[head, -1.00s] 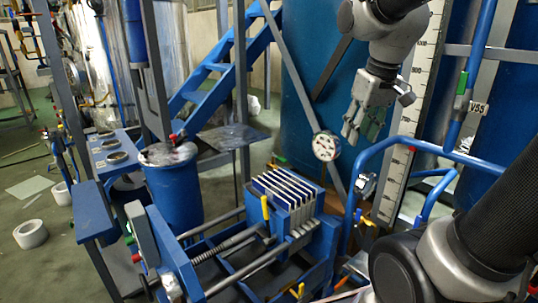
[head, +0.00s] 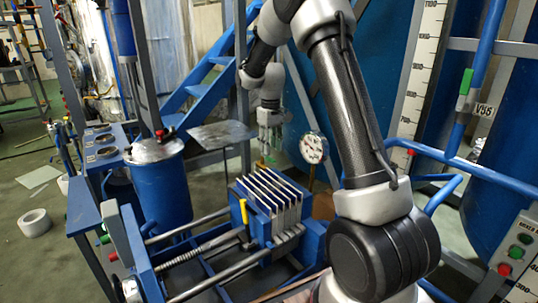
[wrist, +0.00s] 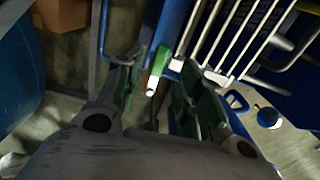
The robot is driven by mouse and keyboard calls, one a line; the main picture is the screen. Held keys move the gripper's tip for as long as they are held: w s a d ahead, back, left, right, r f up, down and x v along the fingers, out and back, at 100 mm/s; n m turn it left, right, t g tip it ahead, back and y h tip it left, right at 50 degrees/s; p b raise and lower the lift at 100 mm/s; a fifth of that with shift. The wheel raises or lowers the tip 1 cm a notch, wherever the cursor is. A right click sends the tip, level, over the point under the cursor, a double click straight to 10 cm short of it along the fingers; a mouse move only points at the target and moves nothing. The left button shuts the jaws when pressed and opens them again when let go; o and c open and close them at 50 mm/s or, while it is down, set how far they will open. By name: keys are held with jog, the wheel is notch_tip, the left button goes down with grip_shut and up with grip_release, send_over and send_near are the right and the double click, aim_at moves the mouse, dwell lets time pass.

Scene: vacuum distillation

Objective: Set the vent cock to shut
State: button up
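My gripper (head: 268,138) hangs fingers down behind the plate stack, left of the round gauge. In the wrist view my gripper (wrist: 153,82) is open, with its two green-padded fingers apart. A small green part with a white tip (wrist: 157,70) shows between and just beyond the fingers, beside a blue bar. I cannot tell whether it is the vent cock or whether a finger touches it. A green handle (head: 465,83) lies along the blue pipe near the V55 tag, far from my gripper. No part is clearly marked as the vent cock.
The plate stack (head: 272,190) with its blue press frame stands in front of my gripper. The gauge (head: 313,148) is close on the right. A blue vessel (head: 165,190) with a red knob and a flat grey plate (head: 222,135) are left. Blue pipes cross the right side.

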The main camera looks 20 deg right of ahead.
aim_at(271, 158)
jog(key=shift+f, duration=2)
grip_shut()
